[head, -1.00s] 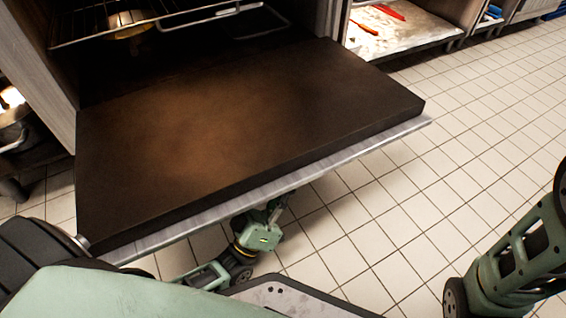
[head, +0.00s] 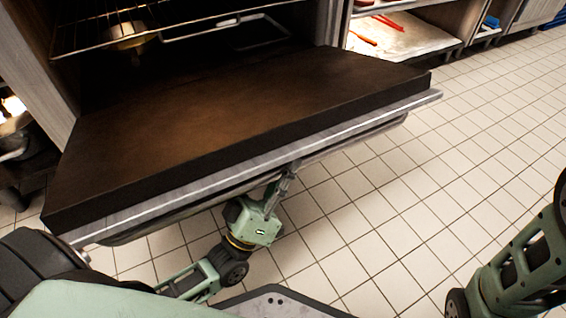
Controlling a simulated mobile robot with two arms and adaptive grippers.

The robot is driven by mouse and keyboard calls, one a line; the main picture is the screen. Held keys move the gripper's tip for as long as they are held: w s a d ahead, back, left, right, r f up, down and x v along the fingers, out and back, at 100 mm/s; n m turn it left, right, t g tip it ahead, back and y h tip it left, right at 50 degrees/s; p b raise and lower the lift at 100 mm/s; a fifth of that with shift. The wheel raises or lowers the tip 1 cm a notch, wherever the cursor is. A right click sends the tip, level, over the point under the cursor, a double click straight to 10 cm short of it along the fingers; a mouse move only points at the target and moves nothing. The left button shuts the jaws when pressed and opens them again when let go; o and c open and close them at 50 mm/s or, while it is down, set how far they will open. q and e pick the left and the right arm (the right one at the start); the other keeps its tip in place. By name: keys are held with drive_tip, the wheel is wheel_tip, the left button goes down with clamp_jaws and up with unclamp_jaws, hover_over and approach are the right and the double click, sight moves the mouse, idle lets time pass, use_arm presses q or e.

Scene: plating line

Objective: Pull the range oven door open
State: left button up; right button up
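The oven door (head: 230,125) is folded far down, its dark inner face up and its outer edge tilted up a little. A bar handle (head: 350,141) runs under its outer edge. My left gripper (head: 288,174) is below the door's outer edge, its fingers reaching up to the handle near its middle. The fingers are small and partly hidden there, so their opening and grip are unclear. My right arm is at the lower right, but its gripper is outside the picture.
The oven cavity behind the door holds a wire rack (head: 150,28). An open shelf (head: 400,40) with red items stands at the upper right. The tiled floor (head: 440,180) right of the door is clear. Pans (head: 15,135) stand in a compartment at the left.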

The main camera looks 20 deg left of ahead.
use_arm(q)
drive_tip(key=w+a+b+v, duration=0.1)
drive_tip(key=v, duration=0.7)
drive_tip(key=shift+s+a+f, duration=0.2)
drive_tip(key=shift+a+f, duration=0.2)
drive_tip(key=shift+f, duration=0.1)
idle(0.5)
idle(0.4)
